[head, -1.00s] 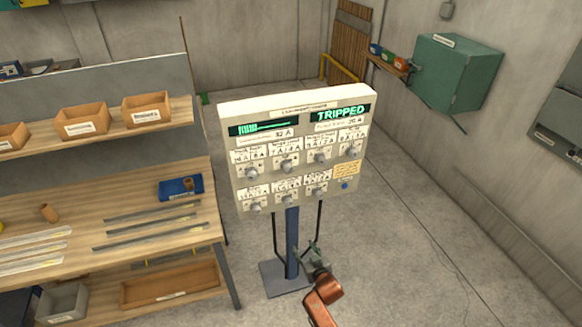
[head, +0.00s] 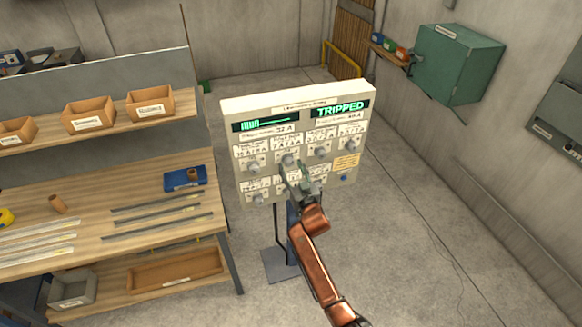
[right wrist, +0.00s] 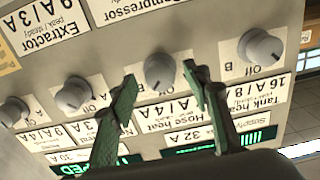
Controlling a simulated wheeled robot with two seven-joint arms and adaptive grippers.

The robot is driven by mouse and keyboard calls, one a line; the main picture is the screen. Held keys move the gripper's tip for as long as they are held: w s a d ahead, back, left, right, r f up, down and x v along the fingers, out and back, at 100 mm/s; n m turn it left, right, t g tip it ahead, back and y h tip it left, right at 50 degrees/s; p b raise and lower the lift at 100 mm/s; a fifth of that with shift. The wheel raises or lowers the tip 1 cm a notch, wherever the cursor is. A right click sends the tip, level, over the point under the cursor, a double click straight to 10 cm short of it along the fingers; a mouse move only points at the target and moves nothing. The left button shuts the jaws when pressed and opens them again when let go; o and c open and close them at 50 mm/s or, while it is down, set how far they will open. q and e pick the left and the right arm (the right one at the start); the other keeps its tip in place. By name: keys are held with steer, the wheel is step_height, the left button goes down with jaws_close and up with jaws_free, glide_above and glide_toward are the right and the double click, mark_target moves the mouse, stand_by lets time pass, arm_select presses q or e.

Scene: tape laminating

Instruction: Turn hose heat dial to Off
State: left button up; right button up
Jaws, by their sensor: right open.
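The control panel (head: 340,185) stands on a post, with two rows of dials and a green TRIPPED readout. The hose heat dial (right wrist: 160,70) is a grey knob; its label (right wrist: 190,115) appears upside down in the right wrist view. My right gripper (right wrist: 160,74) is open, with one finger on each side of this knob. Contact cannot be told, nor can the exact pointer setting. In the head view my right gripper (head: 292,166) is at the upper row's second dial from the left and partly covers the panel there. My left gripper is not in view.
Neighbouring knobs sit close on both sides, including the tank heat dial (right wrist: 261,47). A wooden workbench (head: 110,205) with strips and a blue tape holder (head: 178,181) stands at left. A green box (head: 455,60) hangs on the right wall. The floor at right is clear.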

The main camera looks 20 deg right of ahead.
steer(key=shift+w, duration=0.45)
steer(key=shift+c, duration=0.3)
steer(key=c, duration=1.1)
steer(key=shift+n, duration=0.3)
steer(key=n, duration=0.3)
steer(key=shift+n, duration=2.5)
